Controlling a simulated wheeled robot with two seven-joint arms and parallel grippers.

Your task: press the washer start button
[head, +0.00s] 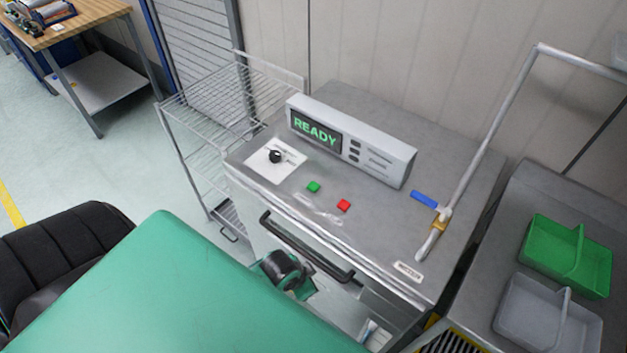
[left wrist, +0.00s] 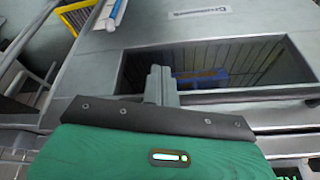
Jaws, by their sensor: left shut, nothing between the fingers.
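The grey washer's top panel (head: 385,230) is in the middle of the head view. A small green button (head: 313,187) and a red button (head: 344,205) sit on it, apart from each other. Behind them a display (head: 316,130) reads READY in green. My left arm comes in from the lower left, and its dark hand (head: 283,268) is in front of the washer, below the buttons and apart from them. In the left wrist view the left gripper (left wrist: 161,84) is shut and empty, over a dark rectangular opening. My right gripper is not in view.
A black bar handle (head: 305,248) runs along the washer's front. A bent metal lever (head: 490,140) rises at its right side. A knob (head: 275,156) is on a white plate at left. A wire rack (head: 215,105) stands left; green and grey bins (head: 568,255) stand right.

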